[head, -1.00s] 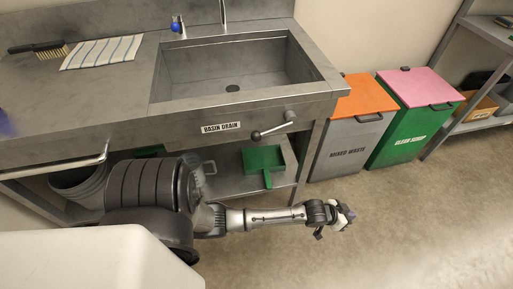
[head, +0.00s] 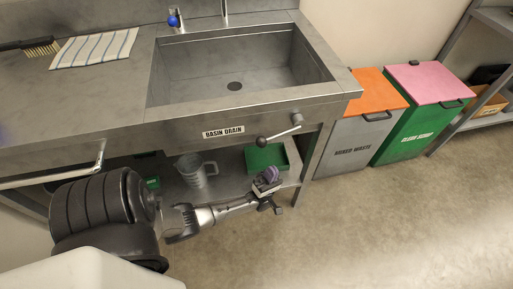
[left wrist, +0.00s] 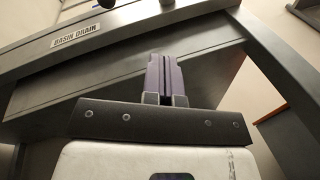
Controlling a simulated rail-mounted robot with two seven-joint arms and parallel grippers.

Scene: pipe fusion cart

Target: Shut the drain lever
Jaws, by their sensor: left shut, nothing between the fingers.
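The drain lever (head: 280,134) is on the front panel of the steel sink unit, to the right of the "BASIN DRAIN" label (head: 223,132). Its arm slants down and left from the pivot at right to a dark round knob. The label also shows in the left wrist view (left wrist: 76,35), with dark rounded parts at the top edge, cut off. My left gripper (head: 269,176) is below the lever, apart from it, with its purple-grey fingers together and empty. The fingers (left wrist: 166,75) point up toward the panel's underside in the wrist view. My right gripper is out of view.
The sink basin (head: 240,62) is above the lever. On the lower shelf are a green tray (head: 264,158) and a grey jug (head: 193,172). A metal rail (head: 60,176) is at left. Lidded bins (head: 362,128) stand at right. The floor in front is free.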

